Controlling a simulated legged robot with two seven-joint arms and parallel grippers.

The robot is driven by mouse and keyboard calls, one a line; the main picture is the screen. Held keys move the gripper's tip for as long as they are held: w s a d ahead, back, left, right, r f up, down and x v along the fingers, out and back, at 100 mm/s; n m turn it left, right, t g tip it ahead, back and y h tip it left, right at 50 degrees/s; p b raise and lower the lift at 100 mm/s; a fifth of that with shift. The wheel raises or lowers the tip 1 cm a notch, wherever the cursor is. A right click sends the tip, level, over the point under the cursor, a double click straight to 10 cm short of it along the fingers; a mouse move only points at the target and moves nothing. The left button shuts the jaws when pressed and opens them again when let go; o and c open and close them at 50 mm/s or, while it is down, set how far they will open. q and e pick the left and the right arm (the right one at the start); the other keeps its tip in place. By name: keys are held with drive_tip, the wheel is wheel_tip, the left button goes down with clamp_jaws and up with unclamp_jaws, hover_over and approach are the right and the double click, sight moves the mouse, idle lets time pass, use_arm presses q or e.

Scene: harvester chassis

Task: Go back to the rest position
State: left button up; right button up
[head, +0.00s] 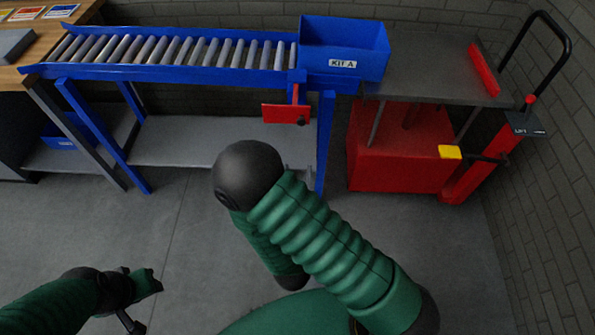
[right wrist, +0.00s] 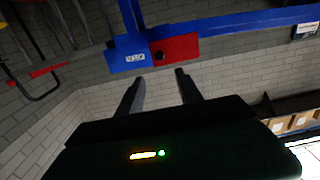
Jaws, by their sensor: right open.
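My right gripper (right wrist: 160,76) shows in the right wrist view, with its two dark fingers apart and nothing between them. Beyond the fingertips are a red plate (right wrist: 180,48) with a black knob and a blue frame, apart from the fingers. In the head view my right arm bends at a black elbow, and its forearm runs back down behind the green upper arm; its gripper is hidden there.
A blue roller conveyor (head: 160,74) stands at the back with a blue KIT A bin (head: 345,35) at its right end. A red lift trolley (head: 400,150) stands to the right, near a brick wall (head: 555,150). Grey floor (head: 185,230) is clear between my arms.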

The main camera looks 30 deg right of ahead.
drive_tip(key=a+r+n+g+y+p, duration=0.3)
drive_tip(key=a+r+g+y+p, duration=0.25)
drive_tip(key=g+y+p, duration=0.4)
drive_tip(key=s+d+r+n+g+p, duration=0.2)
drive_tip(key=s+r+n+g, duration=0.1)
drive_tip(key=s, duration=0.6)
drive_tip(key=shift+d+r, duration=0.25)
drive_tip(key=shift+r, duration=0.35)
